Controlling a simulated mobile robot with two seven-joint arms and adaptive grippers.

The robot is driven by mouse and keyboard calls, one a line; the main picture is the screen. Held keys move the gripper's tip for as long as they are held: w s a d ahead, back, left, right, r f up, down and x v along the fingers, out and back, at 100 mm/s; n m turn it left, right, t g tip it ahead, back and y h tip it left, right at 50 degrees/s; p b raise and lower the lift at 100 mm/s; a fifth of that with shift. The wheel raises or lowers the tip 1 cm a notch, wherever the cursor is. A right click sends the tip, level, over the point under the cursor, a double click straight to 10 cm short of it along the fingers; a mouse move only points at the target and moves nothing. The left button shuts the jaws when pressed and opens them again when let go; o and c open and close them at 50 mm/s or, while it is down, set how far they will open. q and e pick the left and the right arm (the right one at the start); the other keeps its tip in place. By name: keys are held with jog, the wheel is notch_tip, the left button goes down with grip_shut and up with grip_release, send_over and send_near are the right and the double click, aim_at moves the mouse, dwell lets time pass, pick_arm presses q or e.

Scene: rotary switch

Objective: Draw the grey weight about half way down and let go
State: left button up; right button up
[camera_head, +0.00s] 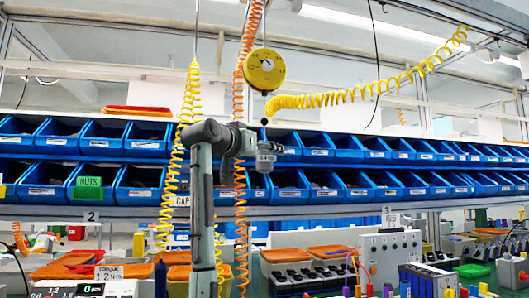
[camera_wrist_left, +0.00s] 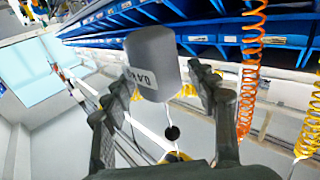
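The grey weight (camera_head: 263,165) hangs on a cord below the yellow round reel (camera_head: 267,69), with a small black ball (camera_head: 264,121) on the cord above it. My left gripper (camera_head: 250,143) is at the weight, reaching in from the left. In the left wrist view the weight (camera_wrist_left: 151,55) with its white label shows between and beyond the two fingertips of my left gripper (camera_wrist_left: 161,84). The fingers are spread, with a clear gap at the right one; contact at the left one cannot be told. My right gripper is not in view.
Two rows of blue bins (camera_head: 345,183) run behind the weight. A yellow coiled hose (camera_head: 375,85) and orange coiled hose (camera_head: 241,215) hang nearby. A grey control box (camera_head: 388,258) and orange trays (camera_head: 328,251) stand below.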

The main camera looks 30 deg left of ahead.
pick_arm(q)
jog(key=s+d, duration=0.1)
jog(key=s, duration=1.1)
jog(key=shift+f, duration=0.1)
dwell(0.4)
